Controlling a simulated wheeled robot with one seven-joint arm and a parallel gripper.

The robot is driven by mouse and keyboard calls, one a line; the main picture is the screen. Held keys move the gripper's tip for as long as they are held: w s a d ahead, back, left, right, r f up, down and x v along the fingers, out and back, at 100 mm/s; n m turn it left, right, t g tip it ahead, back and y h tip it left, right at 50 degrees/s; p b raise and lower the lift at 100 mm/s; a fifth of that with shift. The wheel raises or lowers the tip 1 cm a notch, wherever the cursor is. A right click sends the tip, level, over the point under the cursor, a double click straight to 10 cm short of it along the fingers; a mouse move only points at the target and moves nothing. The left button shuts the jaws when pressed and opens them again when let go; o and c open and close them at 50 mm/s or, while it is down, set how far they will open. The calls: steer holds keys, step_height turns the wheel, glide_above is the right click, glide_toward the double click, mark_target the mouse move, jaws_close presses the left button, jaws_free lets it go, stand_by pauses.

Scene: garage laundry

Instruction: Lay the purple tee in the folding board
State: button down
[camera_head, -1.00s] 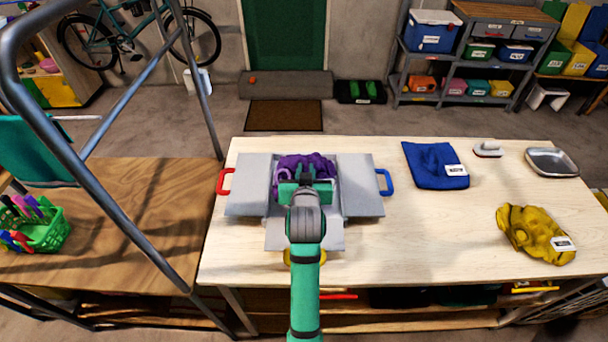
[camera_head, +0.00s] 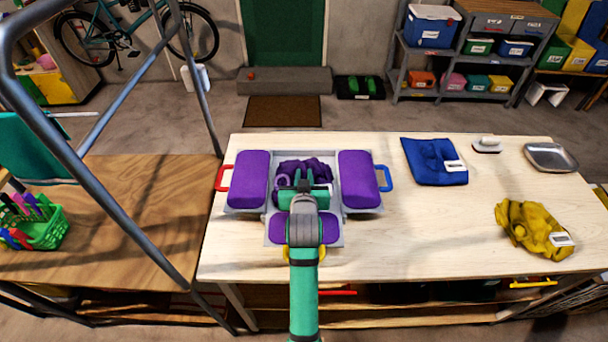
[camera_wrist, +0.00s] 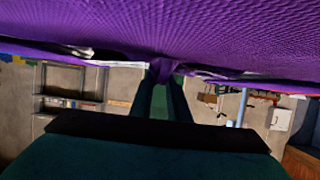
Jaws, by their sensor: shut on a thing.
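The folding board (camera_head: 229,205) lies on the pale table, with a red handle at its left, a blue one at its right and a yellow one in front. Purple cloth of the tee (camera_head: 303,166) is bunched over the middle panel. My gripper (camera_head: 304,180) is over the middle of the board, shut on the tee. In the wrist view the purple cloth (camera_wrist: 160,30) fills the top, with a fold pinched between the fingertips (camera_wrist: 161,74). My gripper and arm hide part of the middle and front panels.
A folded blue garment (camera_head: 435,163), an iron-like white item (camera_head: 487,145), a metal tray (camera_head: 550,157) and a crumpled yellow garment (camera_head: 533,226) lie on the table's right. A metal frame (camera_head: 110,150) and green basket (camera_head: 42,230) are at left.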

steer(key=c, duration=1.7)
jaws_free()
steer(key=shift+f, duration=0.1)
steer(key=shift+r, duration=0.3)
steer(key=v, duration=1.2)
steer(key=shift+d+r, duration=0.15)
steer(key=shift+r, duration=0.2)
steer(key=shift+a, duration=0.2)
